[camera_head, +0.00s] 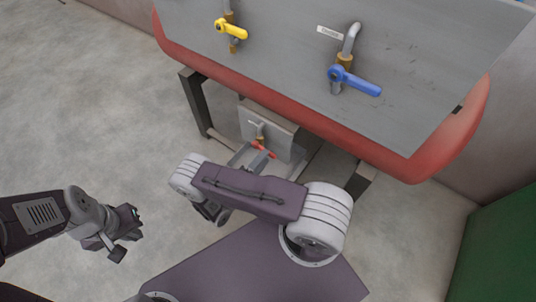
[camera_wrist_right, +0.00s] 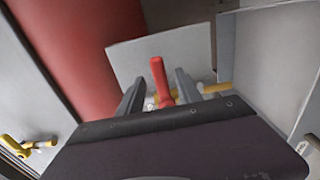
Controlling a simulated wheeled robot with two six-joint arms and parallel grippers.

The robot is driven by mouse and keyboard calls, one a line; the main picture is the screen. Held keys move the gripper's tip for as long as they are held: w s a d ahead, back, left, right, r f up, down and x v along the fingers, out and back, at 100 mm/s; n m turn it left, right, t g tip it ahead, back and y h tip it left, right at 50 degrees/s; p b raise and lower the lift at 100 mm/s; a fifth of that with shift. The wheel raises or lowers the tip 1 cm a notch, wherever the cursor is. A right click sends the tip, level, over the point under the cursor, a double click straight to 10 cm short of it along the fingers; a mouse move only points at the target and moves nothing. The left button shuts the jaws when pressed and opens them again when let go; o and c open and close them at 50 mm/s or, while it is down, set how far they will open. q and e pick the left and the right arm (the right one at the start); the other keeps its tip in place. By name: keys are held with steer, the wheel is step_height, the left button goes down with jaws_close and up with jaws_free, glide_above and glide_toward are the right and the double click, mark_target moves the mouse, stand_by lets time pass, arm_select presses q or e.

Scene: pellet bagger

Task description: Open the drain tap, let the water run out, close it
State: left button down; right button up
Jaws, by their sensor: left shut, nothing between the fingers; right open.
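The tap with the red lever (camera_head: 262,151) sits on a grey box low under the red-edged tank. It has a brass body, and a small label too small to read is above it. My right gripper (camera_head: 258,159) is open at this tap. In the right wrist view, the red lever (camera_wrist_right: 159,80) stands between the two open fingers (camera_wrist_right: 156,92), with gaps visible on both sides. The lever's base is partly hidden by my gripper. I cannot see any water running. My left gripper (camera_head: 126,236) is shut and empty, above the floor at the lower left.
The tank's grey panel (camera_head: 290,60) carries a yellow-handled tap (camera_head: 231,28) and a blue-handled tap (camera_head: 354,81). A dark metal leg (camera_head: 195,100) of the tank's stand is left of the grey box (camera_head: 278,128). A green block (camera_head: 500,245) is at right. Left floor is clear.

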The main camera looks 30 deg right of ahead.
steer(key=shift+b+x, duration=0.45)
steer(key=shift+x, duration=1.45)
jaws_close()
